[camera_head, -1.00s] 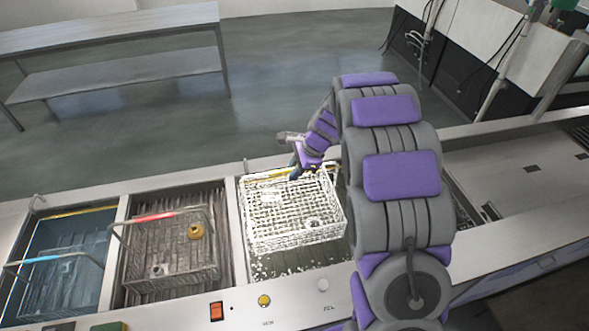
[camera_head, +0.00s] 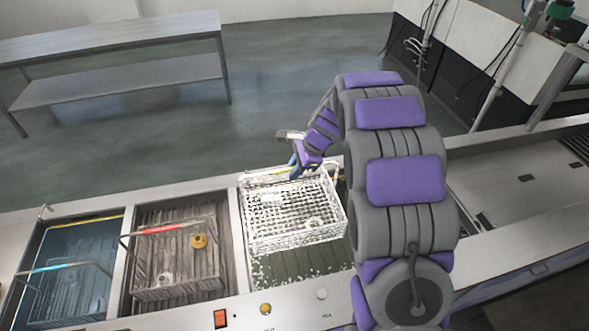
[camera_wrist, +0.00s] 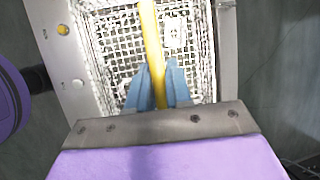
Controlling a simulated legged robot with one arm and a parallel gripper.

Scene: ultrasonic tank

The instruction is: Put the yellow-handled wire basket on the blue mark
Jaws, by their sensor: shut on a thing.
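The yellow-handled wire basket (camera_head: 290,212) is white mesh and sits at the third tank opening from the left in the head view, with small pale parts inside. Its yellow handle (camera_wrist: 152,45) runs up the middle of the wrist view. My gripper (camera_wrist: 158,88) has blue fingers shut on that handle, above the basket. In the head view my gripper (camera_head: 297,170) is at the basket's far side, partly hidden by its own wrist. I cannot make out the blue mark in either view.
A red-handled basket (camera_head: 175,268) stands in the tank to the left, and a blue-handled basket (camera_head: 62,290) in the tank beyond. The flat steel deck (camera_head: 500,195) right of my arm looks mostly clear. A steel table (camera_head: 120,35) stands behind.

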